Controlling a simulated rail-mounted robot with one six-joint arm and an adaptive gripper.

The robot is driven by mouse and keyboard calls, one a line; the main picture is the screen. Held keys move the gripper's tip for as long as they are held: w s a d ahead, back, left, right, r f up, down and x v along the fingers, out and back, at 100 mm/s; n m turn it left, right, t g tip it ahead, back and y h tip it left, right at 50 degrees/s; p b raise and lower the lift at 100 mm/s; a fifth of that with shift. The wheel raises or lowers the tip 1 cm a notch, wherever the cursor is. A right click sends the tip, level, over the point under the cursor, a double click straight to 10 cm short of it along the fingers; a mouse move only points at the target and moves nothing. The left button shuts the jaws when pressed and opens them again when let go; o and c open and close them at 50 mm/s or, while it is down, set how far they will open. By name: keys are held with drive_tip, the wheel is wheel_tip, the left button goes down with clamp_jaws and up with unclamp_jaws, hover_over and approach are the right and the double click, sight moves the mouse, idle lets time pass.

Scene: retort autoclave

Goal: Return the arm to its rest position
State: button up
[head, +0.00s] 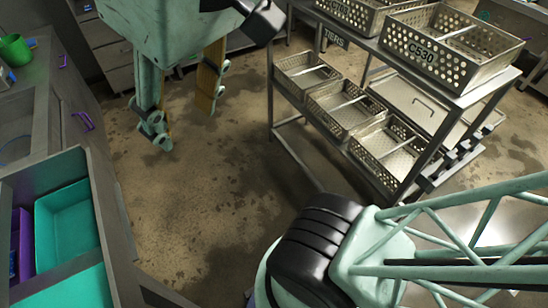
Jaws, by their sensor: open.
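My gripper (183,122) hangs at the upper left of the head view, pointing down above the bare floor. Its two mint fingers are spread wide apart, and one shows a brownish pad on its inner side. Nothing is between the fingers. The upper part of the gripper is cut off by the top edge of the picture. My mint lattice arm link and a black joint cover fill the lower right.
A metal rack (300,172) on the right carries perforated baskets, one marked C530 (452,45). On the left, a grey counter (75,150) holds a green cup (14,50); a teal tray (70,222) sits at lower left. Open stained floor (215,190) lies between.

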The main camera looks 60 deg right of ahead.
wheel_tip(320, 180, down, 8)
drive_tip(key=b, duration=0.6)
drive_tip(key=shift+s, duration=0.4)
drive_tip(key=shift+f, duration=0.1)
idle(0.5)
